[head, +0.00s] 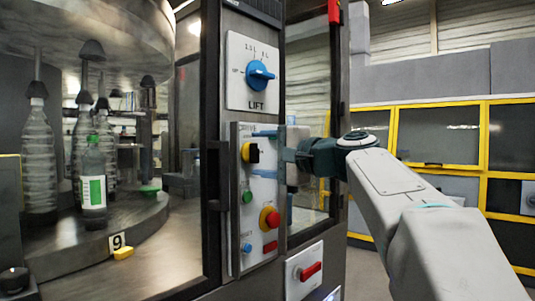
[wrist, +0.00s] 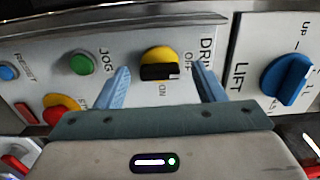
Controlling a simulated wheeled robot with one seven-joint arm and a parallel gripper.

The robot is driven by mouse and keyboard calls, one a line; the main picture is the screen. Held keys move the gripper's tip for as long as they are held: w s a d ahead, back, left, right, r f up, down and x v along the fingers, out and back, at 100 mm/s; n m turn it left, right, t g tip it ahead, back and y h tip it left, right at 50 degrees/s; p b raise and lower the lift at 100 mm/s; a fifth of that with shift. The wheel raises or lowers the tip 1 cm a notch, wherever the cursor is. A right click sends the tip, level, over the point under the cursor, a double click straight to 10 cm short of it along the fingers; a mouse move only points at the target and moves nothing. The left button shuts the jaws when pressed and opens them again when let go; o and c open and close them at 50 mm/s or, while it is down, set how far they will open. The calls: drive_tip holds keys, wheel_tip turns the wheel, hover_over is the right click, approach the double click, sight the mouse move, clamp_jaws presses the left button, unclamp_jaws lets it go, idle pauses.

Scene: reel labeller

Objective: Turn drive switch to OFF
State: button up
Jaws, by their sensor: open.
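The drive switch (head: 251,152) is a black handle on a yellow base, near the top of the control panel under the lift dial. In the wrist view the drive switch (wrist: 160,66) has an OFF mark to its right and an ON mark below it. I cannot tell for sure which mark the handle points to. My gripper (head: 264,153) is open at the panel, with its blue fingers above and below the switch. In the wrist view my gripper (wrist: 160,72) has one finger on each side of the handle, with gaps between.
The blue lift dial (head: 261,74) is above. A green button (head: 247,197), a red stop button on yellow (head: 269,218) and a blue reset button (head: 247,248) are below. A red-handled switch (head: 311,271) is at lower right. Bottles (head: 93,185) stand on the carousel at left.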

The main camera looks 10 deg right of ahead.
drive_tip(key=v, duration=1.3)
drive_tip(key=shift+d, duration=0.2)
drive_tip(key=shift+s, duration=0.1)
